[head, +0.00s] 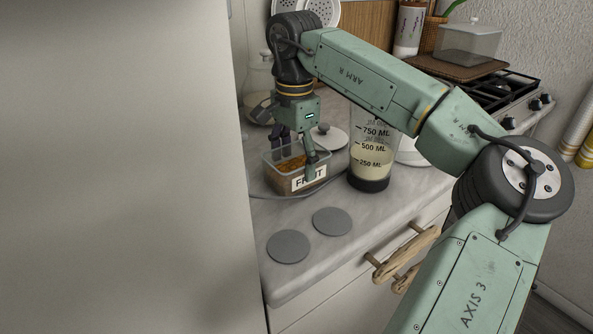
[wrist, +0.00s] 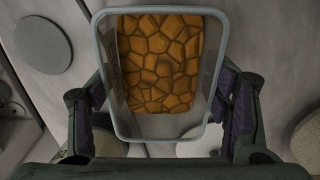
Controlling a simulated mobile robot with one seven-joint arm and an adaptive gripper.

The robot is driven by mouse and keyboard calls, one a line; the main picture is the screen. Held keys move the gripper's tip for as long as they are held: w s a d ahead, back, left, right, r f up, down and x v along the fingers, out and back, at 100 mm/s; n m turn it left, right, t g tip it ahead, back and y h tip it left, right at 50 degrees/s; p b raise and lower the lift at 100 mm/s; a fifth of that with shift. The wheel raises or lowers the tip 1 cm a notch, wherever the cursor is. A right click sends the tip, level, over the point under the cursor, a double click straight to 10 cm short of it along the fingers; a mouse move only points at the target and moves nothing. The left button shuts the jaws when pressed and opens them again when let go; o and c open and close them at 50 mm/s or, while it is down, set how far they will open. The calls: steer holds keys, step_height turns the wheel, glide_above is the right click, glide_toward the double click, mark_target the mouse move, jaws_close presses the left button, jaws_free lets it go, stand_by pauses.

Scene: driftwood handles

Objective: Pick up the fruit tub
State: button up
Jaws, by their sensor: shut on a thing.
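The fruit tub (head: 308,180) is a clear rectangular container with a white "FRUIT" label, standing at the counter's left part in the head view. In the wrist view the tub (wrist: 215,60) is seen from above, with orange-brown pieces inside. My gripper (head: 296,158) points down over it, with one finger on the front side. In the wrist view my gripper (wrist: 162,115) has its dark finger pads against the tub's two opposite sides, shut on it. I cannot tell whether the tub's base touches the counter.
A measuring jug (head: 371,165) with pale liquid stands close right of the tub. Two grey discs (head: 289,246) (head: 332,221) lie on the counter in front. A white lid (head: 328,137) is behind. A tall pale panel (head: 120,170) rises at the left.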

steer(key=c, duration=0.3)
steer(key=shift+r, duration=0.15)
